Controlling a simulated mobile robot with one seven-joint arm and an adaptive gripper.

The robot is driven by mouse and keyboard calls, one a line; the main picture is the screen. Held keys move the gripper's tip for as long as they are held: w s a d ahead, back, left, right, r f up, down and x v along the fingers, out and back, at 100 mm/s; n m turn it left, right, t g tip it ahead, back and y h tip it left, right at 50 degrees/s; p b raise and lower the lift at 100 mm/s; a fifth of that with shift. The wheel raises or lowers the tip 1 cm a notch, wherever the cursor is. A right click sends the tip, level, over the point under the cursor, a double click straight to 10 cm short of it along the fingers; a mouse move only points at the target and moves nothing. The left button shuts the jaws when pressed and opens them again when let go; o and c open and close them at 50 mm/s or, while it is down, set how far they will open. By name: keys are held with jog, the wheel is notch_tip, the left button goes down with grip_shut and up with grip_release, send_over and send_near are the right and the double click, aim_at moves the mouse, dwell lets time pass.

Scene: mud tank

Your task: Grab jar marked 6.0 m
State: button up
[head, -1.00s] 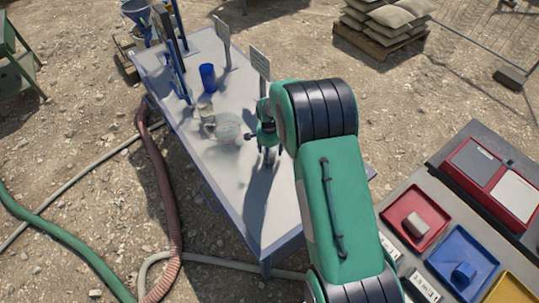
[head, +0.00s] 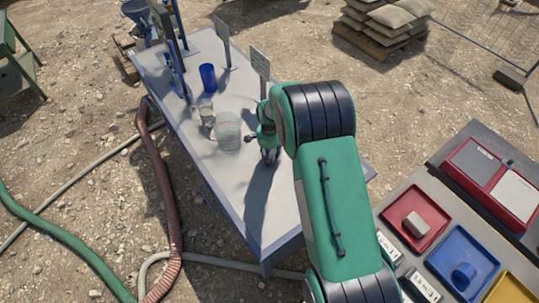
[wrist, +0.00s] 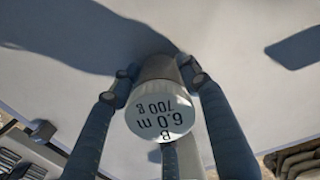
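The jar marked 6.0 m (wrist: 160,115) shows in the wrist view with its pale lid facing the camera. The lid also reads 700 g and B. My gripper (wrist: 160,75) has its fingers around the jar, with the fingertips against its sides, below the lid. It looks shut on the jar. In the head view my gripper (head: 269,156) is low over the grey table (head: 225,175), right of a clear beaker (head: 228,131). The jar is hard to make out there. Whether it touches the table is unclear.
A small glass vessel (head: 206,115) and a blue cup (head: 208,77) stand behind the beaker. Sign plates (head: 260,65) rise from the table's right edge. Red (head: 408,205) and blue trays (head: 442,262) lie at the right. The table's front is clear.

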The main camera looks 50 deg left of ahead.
grip_shut()
jog(key=shift+a+r, duration=0.1)
jog(key=shift+r, duration=0.1)
jog(key=shift+r, duration=0.75)
notch_tip(320, 180, up, 2)
jog(key=s+d, duration=0.2)
jog(key=d, duration=0.2)
jog(key=s+d, duration=0.2)
jog(key=d, duration=0.3)
jog(key=s+d+r, duration=0.1)
jog(key=s+d, duration=0.2)
jog(key=d, duration=0.2)
jog(key=shift+d+r, duration=0.1)
jog(key=shift+d, duration=0.1)
